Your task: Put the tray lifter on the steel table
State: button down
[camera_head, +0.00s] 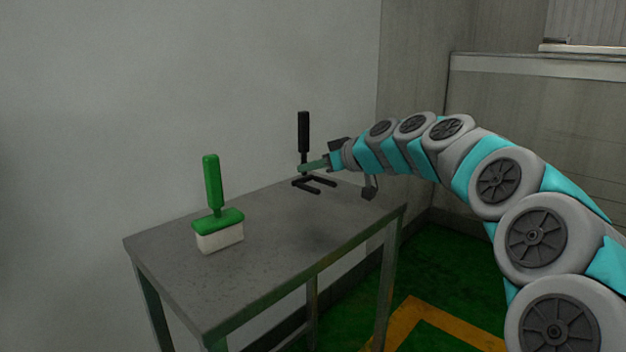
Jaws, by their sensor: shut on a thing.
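The black tray lifter (304,131) has an upright handle and a forked base. It is at the far right part of the steel table (268,272), near the wall. My gripper (305,166) comes in from the right and is shut on the lower part of the lifter's handle. The lifter looks upright. A dark shadow lies on the table below and in front of the fork, and I cannot tell whether the fork touches the tabletop.
A green-handled brush (216,218) with white bristles stands on the left part of the table. The tabletop between brush and lifter is clear. A grey wall (200,90) is behind the table. The green floor (440,275) has a yellow line.

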aim_at(309, 180)
jog(key=shift+w+d+f, duration=0.1)
jog(key=shift+w+d, duration=0.15)
jog(key=shift+w, duration=0.3)
jog(key=shift+f, duration=1.75)
jog(key=shift+f, duration=0.2)
jog(key=c, duration=0.9)
grip_release()
jog(key=shift+r, duration=0.2)
jog(key=shift+d+r, duration=0.1)
jog(key=v, duration=1.1)
jog(key=shift+s+d+r, duration=0.2)
jog(key=shift+s+d, duration=0.05)
